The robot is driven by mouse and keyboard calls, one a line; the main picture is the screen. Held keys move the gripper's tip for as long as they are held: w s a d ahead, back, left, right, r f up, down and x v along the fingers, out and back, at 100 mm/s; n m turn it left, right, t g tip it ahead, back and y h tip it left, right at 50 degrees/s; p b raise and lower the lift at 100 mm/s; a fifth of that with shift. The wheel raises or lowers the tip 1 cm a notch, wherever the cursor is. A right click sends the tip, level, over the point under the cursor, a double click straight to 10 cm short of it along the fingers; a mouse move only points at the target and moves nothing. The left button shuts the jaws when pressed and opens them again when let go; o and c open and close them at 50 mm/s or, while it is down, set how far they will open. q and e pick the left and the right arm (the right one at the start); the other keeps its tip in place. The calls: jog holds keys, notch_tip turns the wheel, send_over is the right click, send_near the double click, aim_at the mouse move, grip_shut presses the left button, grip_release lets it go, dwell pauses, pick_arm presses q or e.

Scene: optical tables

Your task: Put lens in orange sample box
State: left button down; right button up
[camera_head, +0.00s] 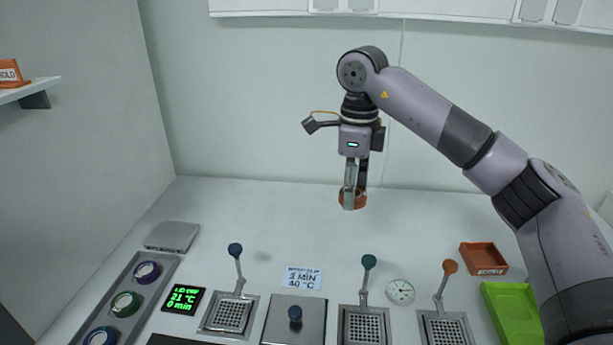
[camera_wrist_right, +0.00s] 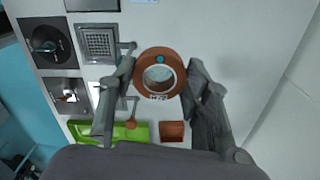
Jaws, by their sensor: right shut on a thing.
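The lens, an orange-brown ring mount (camera_head: 361,199) around clear glass, is held upright or tilted above the back middle of the table. My right gripper (camera_head: 355,192) is shut on it, one finger on each side; the wrist view shows the ring (camera_wrist_right: 158,92) between the two fingers. The orange sample box (camera_head: 484,259) is a small open tray with a label on its front, on the table at the right. It also shows in the wrist view (camera_wrist_right: 172,131), below the ring, and looks empty. My left gripper is not in view.
A green tray (camera_head: 512,312) lies in front of the orange box. Mesh stations with blue, green and orange-knobbed levers (camera_head: 450,267) stand along the front. A round dial (camera_head: 400,291) sits between two levers. A rack (camera_head: 125,304) of coloured rings is at left. The table's back is clear.

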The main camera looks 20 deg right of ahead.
jog(key=shift+s+a+f+n, duration=0.2)
jog(key=shift+n, duration=0.4)
jog(key=s+a+f+n, duration=0.3)
jog(key=s+f+n, duration=0.2)
jog(key=n, duration=0.7)
jog(key=s+a+f+n, duration=0.4)
jog(key=s+n, duration=0.4)
jog(key=n, duration=0.4)
jog(key=shift+s+a+f, duration=0.25)
jog(key=shift+s+f, duration=0.05)
jog(key=shift+f, duration=0.55)
